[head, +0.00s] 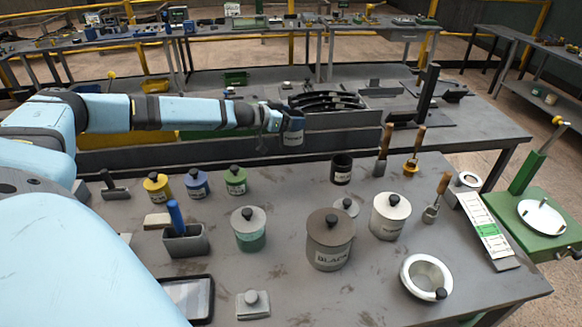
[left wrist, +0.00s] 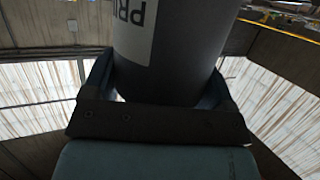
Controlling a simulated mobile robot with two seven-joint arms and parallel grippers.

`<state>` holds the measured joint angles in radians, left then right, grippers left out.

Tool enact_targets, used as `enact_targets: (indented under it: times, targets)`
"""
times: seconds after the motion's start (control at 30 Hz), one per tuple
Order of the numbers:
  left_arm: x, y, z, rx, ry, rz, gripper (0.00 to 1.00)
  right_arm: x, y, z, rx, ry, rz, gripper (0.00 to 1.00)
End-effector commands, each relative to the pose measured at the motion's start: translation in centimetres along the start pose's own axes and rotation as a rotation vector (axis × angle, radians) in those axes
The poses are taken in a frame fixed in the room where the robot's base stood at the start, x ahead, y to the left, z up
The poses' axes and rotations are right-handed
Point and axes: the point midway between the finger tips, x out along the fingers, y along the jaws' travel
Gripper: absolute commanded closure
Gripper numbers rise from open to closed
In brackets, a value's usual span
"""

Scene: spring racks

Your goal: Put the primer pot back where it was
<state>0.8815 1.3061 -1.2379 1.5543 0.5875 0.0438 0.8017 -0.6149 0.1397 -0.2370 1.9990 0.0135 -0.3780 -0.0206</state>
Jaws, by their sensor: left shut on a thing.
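The primer pot (head: 293,137) is a grey cylinder with a white label, held above the far edge of the near bench. My left gripper (head: 270,120) is shut around its side. In the left wrist view the dark grey pot (left wrist: 180,60) fills the space between the fingers (left wrist: 160,95), and its label shows the letters "PR" upside down. The pot hangs clear of the bench, in front of the rack with curved black parts. Its far side is hidden. My right gripper is not in view.
Small yellow (head: 157,187), blue (head: 197,185) and green (head: 235,181) pots stand left.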

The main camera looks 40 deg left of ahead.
Motion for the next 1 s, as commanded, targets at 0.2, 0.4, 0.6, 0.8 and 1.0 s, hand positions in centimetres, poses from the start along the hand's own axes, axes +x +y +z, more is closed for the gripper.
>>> enact_targets:
  times: [0.2,0.4,0.6,0.8,1.0]
  targets:
    - [1.8,0.1,5.8,-0.004,-0.005,0.000,0.84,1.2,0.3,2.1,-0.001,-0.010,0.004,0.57]
    - [3.2,0.1,10.0,-0.003,-0.002,0.000,0.84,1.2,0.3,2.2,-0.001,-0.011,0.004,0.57]
    - [3.9,0.0,12.2,-0.001,0.001,0.000,0.84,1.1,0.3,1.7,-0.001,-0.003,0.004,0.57]
    - [4.4,0.1,13.7,-0.002,0.000,-0.001,0.84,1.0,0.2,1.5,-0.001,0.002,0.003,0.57]
    - [5.2,0.1,16.3,-0.001,0.000,0.000,0.84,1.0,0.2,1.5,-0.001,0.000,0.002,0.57]
